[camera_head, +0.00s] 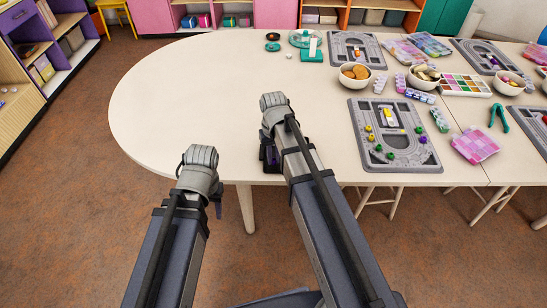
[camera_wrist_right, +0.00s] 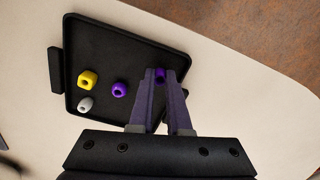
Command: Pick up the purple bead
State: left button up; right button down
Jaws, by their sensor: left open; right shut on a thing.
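A purple bead (camera_wrist_right: 159,75) sits between the fingertips of my right gripper (camera_wrist_right: 158,78), which is shut on it, in the right wrist view. The fingertips are over the black tray (camera_wrist_right: 105,37), near its right side. I cannot tell whether the bead is clear of the tray floor. A second purple bead (camera_wrist_right: 119,89) lies in the tray, left of the fingers, with a yellow bead (camera_wrist_right: 87,79) and a grey bead (camera_wrist_right: 84,104). In the head view my right arm mostly hides this spot. My left gripper (camera_head: 217,207) is open off the table's front edge, its fingers mostly hidden.
A grey bead board (camera_head: 393,158) with several coloured beads lies on the white table (camera_head: 190,95), right of my right arm. Bowls (camera_head: 355,76), more boards and bead boxes crowd the table's right half. The table's left end is clear.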

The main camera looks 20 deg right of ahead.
aim_at(274, 165)
notch_tip(274, 165, up, 9)
jog(key=p, duration=0.8)
jog(key=shift+d, duration=0.1)
